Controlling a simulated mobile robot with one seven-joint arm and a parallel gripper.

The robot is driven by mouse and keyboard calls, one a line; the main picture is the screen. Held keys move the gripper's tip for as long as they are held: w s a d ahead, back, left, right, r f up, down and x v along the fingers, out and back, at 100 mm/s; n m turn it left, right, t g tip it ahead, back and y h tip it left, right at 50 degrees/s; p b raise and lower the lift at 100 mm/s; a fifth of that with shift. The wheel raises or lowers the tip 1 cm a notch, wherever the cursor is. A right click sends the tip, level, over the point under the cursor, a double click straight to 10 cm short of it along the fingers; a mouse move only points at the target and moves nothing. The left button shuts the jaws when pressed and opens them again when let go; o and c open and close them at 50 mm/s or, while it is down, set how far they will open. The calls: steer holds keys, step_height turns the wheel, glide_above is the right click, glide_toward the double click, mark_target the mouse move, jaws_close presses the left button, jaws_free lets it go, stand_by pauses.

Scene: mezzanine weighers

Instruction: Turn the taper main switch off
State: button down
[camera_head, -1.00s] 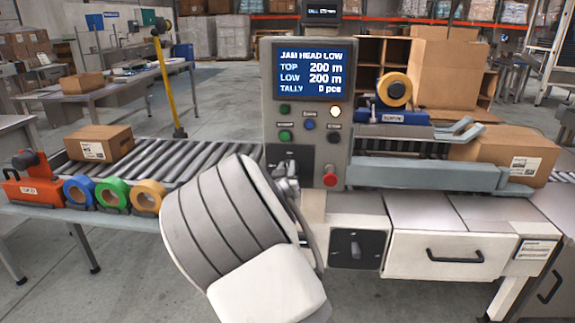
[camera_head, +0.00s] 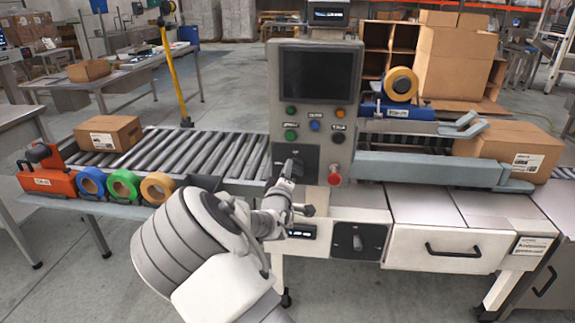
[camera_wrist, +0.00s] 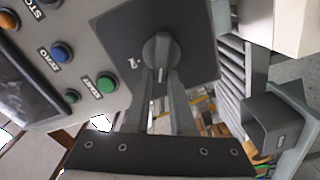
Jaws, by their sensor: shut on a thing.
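The taper main switch is a grey rotary knob (camera_wrist: 158,50) on a dark square plate (camera_wrist: 196,42) in the wrist view. In the head view its plate (camera_head: 309,158) is at the lower left of the control panel (camera_head: 352,150), partly hidden by my gripper (camera_head: 292,170). In the wrist view, my gripper (camera_wrist: 160,76) has its two fingers closed on the knob's sides. The mark under the knob is too small to read surely. The panel's screen (camera_head: 307,77) is dark.
A red mushroom button (camera_head: 335,176) is close to the right of my gripper. Several small buttons sit above the switch. Another rotary switch (camera_head: 357,240) is on the box below. A roller conveyor (camera_head: 195,150) with a carton (camera_head: 108,132) is at left; tape rolls (camera_head: 125,184) stand before it.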

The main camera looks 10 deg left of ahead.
steer(key=n, duration=0.2)
steer(key=f+n+p, duration=0.1)
steer(key=n, duration=0.2)
steer(key=shift+a, duration=0.1)
steer(key=shift+f, duration=0.1)
stand_by(0.6)
steer(key=c, duration=0.8)
jaws_free()
steer(key=shift+o, duration=0.2)
steer(key=s+p, duration=0.2)
steer(key=s, duration=1.5)
steer(key=shift+s+a, duration=0.2)
steer(key=shift+a, duration=0.1)
steer(key=shift+d, duration=0.1)
